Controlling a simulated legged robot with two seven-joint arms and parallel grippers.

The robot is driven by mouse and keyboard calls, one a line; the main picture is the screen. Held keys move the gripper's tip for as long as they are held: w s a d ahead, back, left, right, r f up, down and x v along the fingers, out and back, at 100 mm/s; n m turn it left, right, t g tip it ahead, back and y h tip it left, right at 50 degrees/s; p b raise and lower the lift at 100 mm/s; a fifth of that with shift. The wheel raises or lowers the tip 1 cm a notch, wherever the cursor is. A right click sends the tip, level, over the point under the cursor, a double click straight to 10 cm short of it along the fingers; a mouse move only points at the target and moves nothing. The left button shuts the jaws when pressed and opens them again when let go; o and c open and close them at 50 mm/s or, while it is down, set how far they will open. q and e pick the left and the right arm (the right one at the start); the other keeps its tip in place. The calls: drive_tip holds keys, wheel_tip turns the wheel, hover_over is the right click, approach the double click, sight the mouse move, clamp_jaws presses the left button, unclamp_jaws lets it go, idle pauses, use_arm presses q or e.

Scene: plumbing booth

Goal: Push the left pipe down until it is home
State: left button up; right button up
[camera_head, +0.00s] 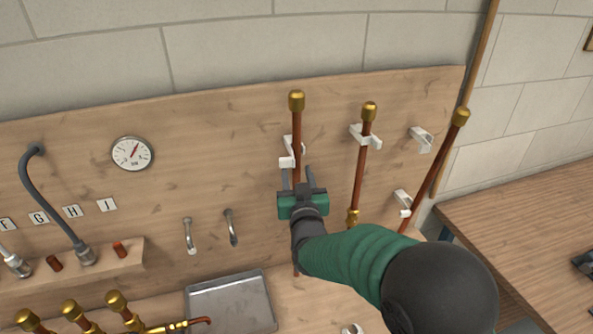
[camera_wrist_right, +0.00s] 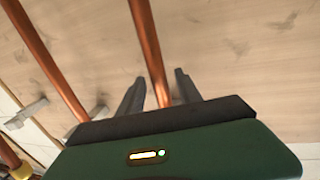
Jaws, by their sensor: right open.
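The left pipe (camera_head: 297,125) is a copper tube with a brass cap, standing upright against the wooden board by a white clip (camera_head: 287,161). My right gripper (camera_head: 297,175) is at the pipe's middle, below the clip. In the right wrist view, the left pipe (camera_wrist_right: 147,35) runs between the two fingers of my right gripper (camera_wrist_right: 159,78), with gaps on both sides. The fingers are open. My gripper and arm hide much of the pipe's lower part, and I cannot tell how its bottom end is seated. My left gripper is not in view.
A middle pipe (camera_head: 361,160) with brass ends and a leaning right pipe (camera_head: 437,165) stand to the right. An empty clip (camera_head: 421,139) is between them. A gauge (camera_head: 132,154), hooks (camera_head: 190,236) and a metal tray (camera_head: 230,302) are left. A wooden table (camera_head: 520,225) is at right.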

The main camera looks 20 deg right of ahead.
drive_tip(key=shift+w+f, duration=0.1)
drive_tip(key=shift+w, duration=0.25)
drive_tip(key=shift+c, duration=0.4)
clamp_jaws()
idle(0.8)
